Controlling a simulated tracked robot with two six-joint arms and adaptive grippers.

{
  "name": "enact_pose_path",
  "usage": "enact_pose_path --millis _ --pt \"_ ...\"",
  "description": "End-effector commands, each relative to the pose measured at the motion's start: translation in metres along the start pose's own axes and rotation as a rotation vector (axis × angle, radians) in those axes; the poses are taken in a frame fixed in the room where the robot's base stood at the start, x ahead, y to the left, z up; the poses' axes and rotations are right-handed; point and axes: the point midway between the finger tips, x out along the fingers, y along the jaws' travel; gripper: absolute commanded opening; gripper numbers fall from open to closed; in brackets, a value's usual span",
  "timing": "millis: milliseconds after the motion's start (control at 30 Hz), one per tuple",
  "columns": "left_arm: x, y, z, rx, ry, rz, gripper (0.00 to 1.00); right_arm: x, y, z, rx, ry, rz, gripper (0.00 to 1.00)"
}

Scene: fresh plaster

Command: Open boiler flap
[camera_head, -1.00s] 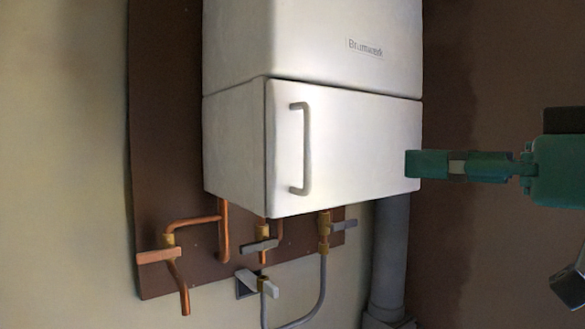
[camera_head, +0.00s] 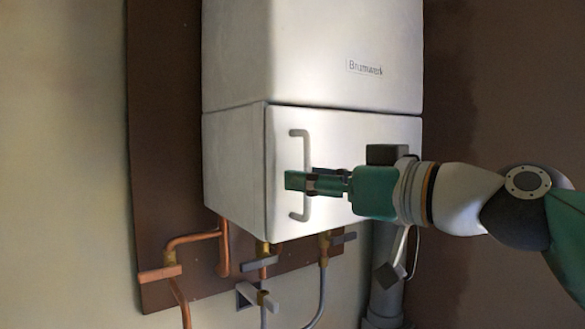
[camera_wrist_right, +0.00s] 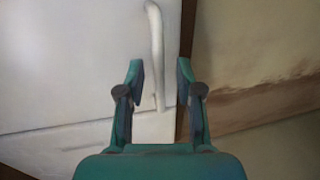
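The boiler flap (camera_head: 350,130) is the white lower front panel of the boiler and looks closed. Its pale bar handle (camera_head: 306,148) stands upright near the flap's left edge. My right gripper (camera_head: 296,181) overlaps the handle's lower half in the head view. In the right wrist view, my right gripper (camera_wrist_right: 161,75) has its fingers apart, and the handle (camera_wrist_right: 155,45) shows in the gap between them, on the flap (camera_wrist_right: 70,75). I cannot tell whether a finger touches the handle. My left gripper is not in view.
The upper boiler body (camera_head: 310,50) sits above the flap. Copper pipes (camera_head: 223,245) and valves hang below it, in front of a brown backboard (camera_head: 165,130). A grey pipe (camera_head: 385,290) runs down at the lower right. Plaster wall (camera_head: 60,150) lies to the left.

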Motion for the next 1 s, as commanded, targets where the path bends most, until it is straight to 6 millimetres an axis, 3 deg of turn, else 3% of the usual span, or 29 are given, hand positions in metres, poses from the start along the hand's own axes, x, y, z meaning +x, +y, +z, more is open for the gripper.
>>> enact_pose_path --millis 400,433,633,933,967,1000 --pt "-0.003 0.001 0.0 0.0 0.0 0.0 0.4 0.011 -0.001 0.0 0.0 0.001 -0.001 0.36" --pt "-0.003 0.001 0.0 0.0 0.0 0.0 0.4 0.011 0.0 0.0 0.0 0.001 -0.001 0.34" --pt "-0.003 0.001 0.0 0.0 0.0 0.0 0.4 0.011 0.0 0.0 0.0 0.001 -0.001 0.01" --pt "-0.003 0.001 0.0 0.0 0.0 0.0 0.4 0.011 -0.001 0.0 0.0 0.0 -0.002 0.0" --pt "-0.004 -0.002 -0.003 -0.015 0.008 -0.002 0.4 0.035 -0.028 0.001 -0.007 -0.001 -0.019 0.0" --pt "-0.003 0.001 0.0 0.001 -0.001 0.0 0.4 0.024 -0.013 0.001 -0.002 -0.001 -0.006 0.0"
